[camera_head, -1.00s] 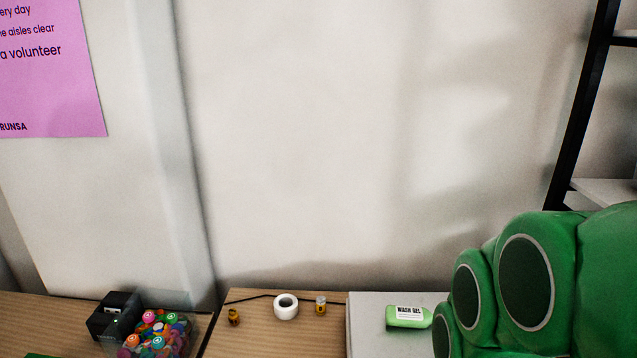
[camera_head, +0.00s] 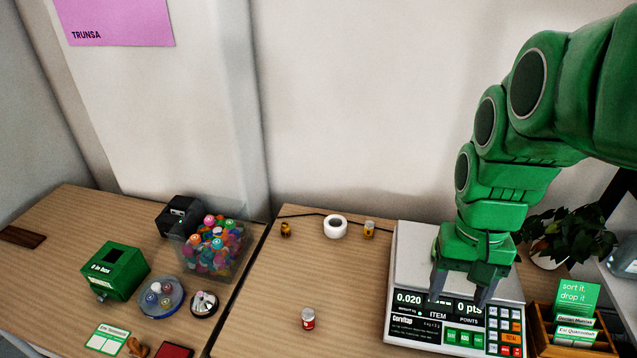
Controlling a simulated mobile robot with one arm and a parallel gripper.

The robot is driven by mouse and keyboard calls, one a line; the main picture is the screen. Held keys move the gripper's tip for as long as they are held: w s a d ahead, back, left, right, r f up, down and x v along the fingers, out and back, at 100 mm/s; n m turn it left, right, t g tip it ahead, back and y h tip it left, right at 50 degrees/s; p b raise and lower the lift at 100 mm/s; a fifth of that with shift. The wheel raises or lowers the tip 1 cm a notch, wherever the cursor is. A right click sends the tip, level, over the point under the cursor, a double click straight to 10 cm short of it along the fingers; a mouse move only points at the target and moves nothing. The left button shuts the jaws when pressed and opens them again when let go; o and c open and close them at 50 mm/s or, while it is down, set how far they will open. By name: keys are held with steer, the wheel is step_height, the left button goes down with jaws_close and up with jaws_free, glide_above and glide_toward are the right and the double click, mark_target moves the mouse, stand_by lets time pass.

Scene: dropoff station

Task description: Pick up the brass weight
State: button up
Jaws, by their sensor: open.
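A small brass-coloured piece (camera_head: 286,229), which looks like the brass weight, stands on the wooden table near the wall, left of a white tape roll. A second small yellowish piece with a silvery top (camera_head: 369,229) stands right of the roll; at this size I cannot tell for certain which one is the weight. My gripper (camera_head: 460,291) is open and points down over the scale, to the right of and nearer than both pieces. I see nothing between its fingers.
The scale (camera_head: 408,270) reads 0.020. The tape roll (camera_head: 335,226) sits between the two small pieces. A red-and-white can (camera_head: 308,319) stands nearer. A bin of colourful items (camera_head: 213,247) and green box (camera_head: 115,270) are left; a wooden card holder (camera_head: 573,340) is right.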

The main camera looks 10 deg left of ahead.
steer(key=w+a+f, duration=0.1)
steer(key=w+a, duration=0.3)
steer(key=w, duration=0.5)
steer(key=w+a, duration=0.4)
steer(key=w, duration=0.5)
steer(key=n+t, duration=0.1)
steer(key=n, duration=0.1)
glide_above(285, 223)
steer(key=f, duration=2.4)
steer(key=shift+s+d+f, duration=0.1)
steer(key=shift+s+f, duration=0.25)
steer(key=shift+a+f, duration=0.3)
steer(key=shift+w+d+f, duration=0.15)
steer(key=shift+f, duration=1.75)
steer(key=shift+w+d+f, duration=0.1)
steer(key=shift+f, duration=1.75)
jaws_close()
